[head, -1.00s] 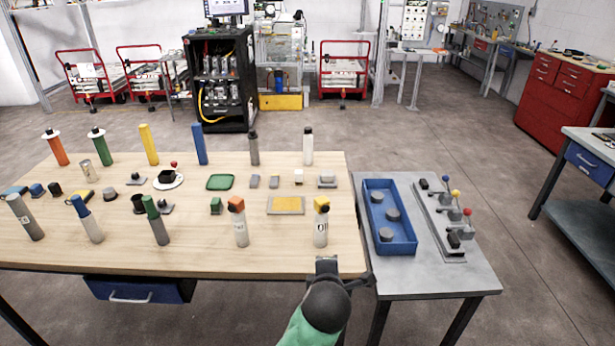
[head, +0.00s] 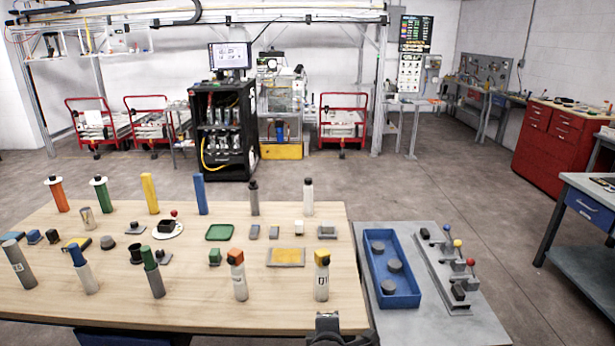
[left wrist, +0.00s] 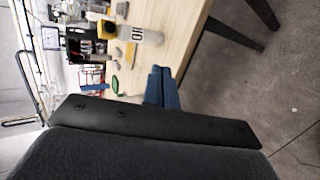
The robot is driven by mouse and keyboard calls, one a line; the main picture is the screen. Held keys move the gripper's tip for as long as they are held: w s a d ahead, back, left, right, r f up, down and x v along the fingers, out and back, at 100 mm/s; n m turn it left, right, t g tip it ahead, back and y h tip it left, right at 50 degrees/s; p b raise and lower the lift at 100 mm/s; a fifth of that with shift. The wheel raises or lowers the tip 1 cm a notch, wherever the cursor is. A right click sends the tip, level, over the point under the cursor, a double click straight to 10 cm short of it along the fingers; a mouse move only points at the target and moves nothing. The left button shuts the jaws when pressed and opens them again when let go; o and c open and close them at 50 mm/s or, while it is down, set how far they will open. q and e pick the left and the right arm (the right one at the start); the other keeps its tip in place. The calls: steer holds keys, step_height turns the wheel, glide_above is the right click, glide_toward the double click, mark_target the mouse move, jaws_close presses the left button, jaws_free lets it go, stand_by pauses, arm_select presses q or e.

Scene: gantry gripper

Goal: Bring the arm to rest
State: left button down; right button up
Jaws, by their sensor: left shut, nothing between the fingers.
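My left gripper (head: 328,322) shows at the bottom edge of the head view, in front of the table's near right corner. Its dark jaws look shut and hold nothing. It is apart from the white bottle with a yellow cap (head: 321,277) that stands upright beyond it. The rest of my arm is cut off in the head view. My right gripper is in neither view.
The wooden table (head: 190,305) carries several bottles, cylinders and small parts. A grey side table (head: 395,325) at right holds a blue tray (head: 409,300) with round grey pieces and a lever panel (head: 440,258). Open floor lies right of it.

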arm_select(q)
steer(key=s+a+f+m+g, duration=0.1)
steer(key=a+f+m+g, duration=0.2)
steer(key=f, duration=1)
steer(key=s+a+f+m, duration=0.25)
steer(key=f+m, duration=0.25)
steer(key=f, duration=0.8)
steer(key=s+a+f+m+g, duration=0.1)
steer(key=a+f+m+g, duration=0.15)
steer(key=f, duration=1.05)
steer(key=s+a+f+m+g, duration=0.1)
steer(key=s+a+f+m, duration=0.2)
steer(key=s+f, duration=0.6)
steer(key=s+a+f+m+g+b, duration=0.1)
steer(key=s+a+f+m+g, duration=0.1)
steer(key=s+a+f, duration=0.6)
steer(key=s+a+f+m+g, duration=0.1)
steer(key=s+a+f+m, duration=0.4)
steer(key=s+f, duration=0.5)
steer(key=shift+s+a+f+y, duration=0.35)
steer(key=shift+s+f+y, duration=0.05)
steer(key=shift+f, duration=0.75)
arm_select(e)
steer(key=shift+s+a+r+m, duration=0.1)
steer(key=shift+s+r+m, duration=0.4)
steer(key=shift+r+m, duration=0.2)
